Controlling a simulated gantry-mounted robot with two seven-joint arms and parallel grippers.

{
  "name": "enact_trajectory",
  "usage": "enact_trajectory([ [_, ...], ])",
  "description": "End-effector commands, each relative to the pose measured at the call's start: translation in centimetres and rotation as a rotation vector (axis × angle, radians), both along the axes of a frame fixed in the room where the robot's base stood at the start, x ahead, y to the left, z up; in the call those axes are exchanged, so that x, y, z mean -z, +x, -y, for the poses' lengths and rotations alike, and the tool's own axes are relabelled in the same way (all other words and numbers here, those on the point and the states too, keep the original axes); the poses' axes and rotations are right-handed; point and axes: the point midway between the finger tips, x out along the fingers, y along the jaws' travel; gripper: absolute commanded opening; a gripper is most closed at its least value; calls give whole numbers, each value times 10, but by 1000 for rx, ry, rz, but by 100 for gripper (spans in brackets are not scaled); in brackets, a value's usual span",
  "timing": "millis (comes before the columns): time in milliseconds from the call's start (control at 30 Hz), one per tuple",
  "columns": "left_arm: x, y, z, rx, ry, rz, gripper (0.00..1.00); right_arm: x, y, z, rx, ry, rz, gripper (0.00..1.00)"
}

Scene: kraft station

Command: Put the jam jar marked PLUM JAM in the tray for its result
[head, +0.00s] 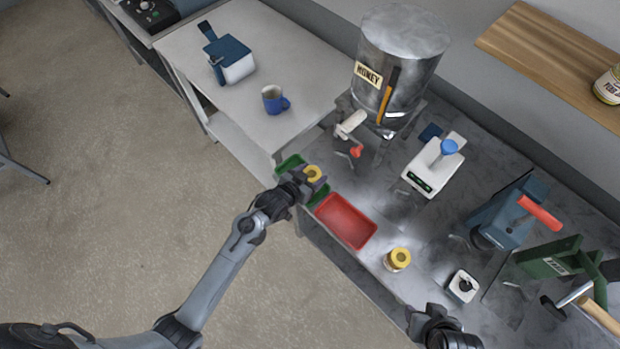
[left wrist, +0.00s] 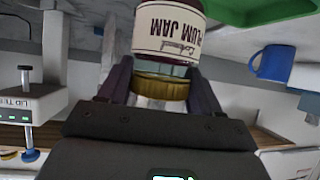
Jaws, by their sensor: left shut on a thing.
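My left gripper (head: 312,180) is shut on the jam jar marked PLUM JAM. The jar's yellow lid (head: 314,172) shows in the head view. In the left wrist view its label (left wrist: 168,32) appears upside down, with the fingers on both sides of the lid end. The jar is over or in the green tray (head: 289,163); I cannot tell whether it touches the tray, part of which my gripper hides. The green tray also shows at the top of the left wrist view (left wrist: 268,10). A red tray (head: 345,222) lies beside it. My right gripper (head: 438,335) is at the bottom edge, its fingers unclear.
Another yellow-lidded jar (head: 398,260) stands right of the red tray. A white tester (head: 432,168) with a blue top and a honey tank (head: 398,55) stand behind. A blue mug (head: 272,100) is on the side table (head: 300,70). A small white device (head: 463,287) is near my right gripper.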

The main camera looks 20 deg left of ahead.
Motion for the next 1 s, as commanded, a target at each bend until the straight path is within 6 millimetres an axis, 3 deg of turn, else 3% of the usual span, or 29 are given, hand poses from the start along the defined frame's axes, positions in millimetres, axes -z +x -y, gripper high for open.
enact_trajectory([
  [167, 4, 2, -6, -1, 0, 2, 12, -1, 0, -1, 1, 3, 1, 43],
  [500, 40, 2, -6, -1, 0, 3, 12, -4, 1, -2, 7, 10, 0, 43],
  [967, 46, 2, -6, 0, 0, 3, 12, -1, 1, -2, 6, 9, 0, 43],
  [1000, 46, 1, -6, -1, 0, 0, 70, -2, 1, -2, 6, 9, 0, 43],
])
